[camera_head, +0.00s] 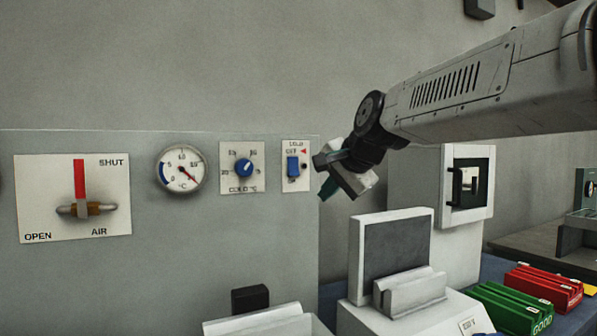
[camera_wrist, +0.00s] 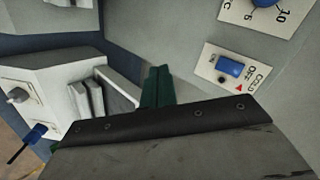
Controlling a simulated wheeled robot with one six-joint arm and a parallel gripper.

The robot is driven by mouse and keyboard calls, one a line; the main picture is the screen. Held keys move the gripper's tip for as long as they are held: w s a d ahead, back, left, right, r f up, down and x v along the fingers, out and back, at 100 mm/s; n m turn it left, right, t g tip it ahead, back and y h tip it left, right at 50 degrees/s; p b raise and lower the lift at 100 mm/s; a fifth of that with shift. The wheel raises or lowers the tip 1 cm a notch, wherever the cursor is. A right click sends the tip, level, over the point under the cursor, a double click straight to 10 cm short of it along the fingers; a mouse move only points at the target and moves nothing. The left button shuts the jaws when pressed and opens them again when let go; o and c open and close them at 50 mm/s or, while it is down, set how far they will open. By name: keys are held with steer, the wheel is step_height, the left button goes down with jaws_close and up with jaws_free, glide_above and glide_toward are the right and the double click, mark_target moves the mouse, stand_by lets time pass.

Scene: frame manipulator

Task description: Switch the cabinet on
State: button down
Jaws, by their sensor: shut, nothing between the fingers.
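The cabinet (camera_head: 250,235) is a grey upright panel on the left of the head view. Near its right edge is a white switch plate (camera_head: 304,178) with a blue switch (camera_head: 293,166), the word OFF and a red triangle. In the wrist view the plate (camera_wrist: 245,87) and blue switch (camera_wrist: 230,67) appear to the right of my fingers. My gripper (camera_head: 325,178) is just right of the plate in the head view, apart from the switch in the wrist view. Its dark green fingers (camera_wrist: 156,80) are shut and empty.
Left of the switch are a blue-knobbed dial (camera_head: 244,167), a round gauge (camera_head: 180,170) and a red-handled air valve (camera_head: 80,185). A white fixture (camera_head: 405,290) stands below my arm. Green (camera_head: 510,310) and red (camera_head: 543,288) trays lie at the lower right.

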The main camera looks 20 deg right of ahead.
mark_target(294, 174)
steer(key=w+r+m+t, duration=0.3)
steer(key=r+m, duration=0.2)
steer(key=r, duration=0.3)
steer(key=shift+w+d, duration=0.15)
steer(key=shift+d, duration=0.1)
steer(key=shift+w, duration=0.1)
steer(key=x, duration=0.9)
steer(key=r+x, duration=0.1)
steer(key=x, duration=0.3)
steer(key=shift+w+f, duration=0.2)
steer(key=shift+w, duration=0.3)
steer(key=shift+w+a+f, duration=0.1)
steer(key=shift+w+f, duration=0.1)
steer(key=shift+w, duration=0.05)
steer(key=shift+r, duration=0.15)
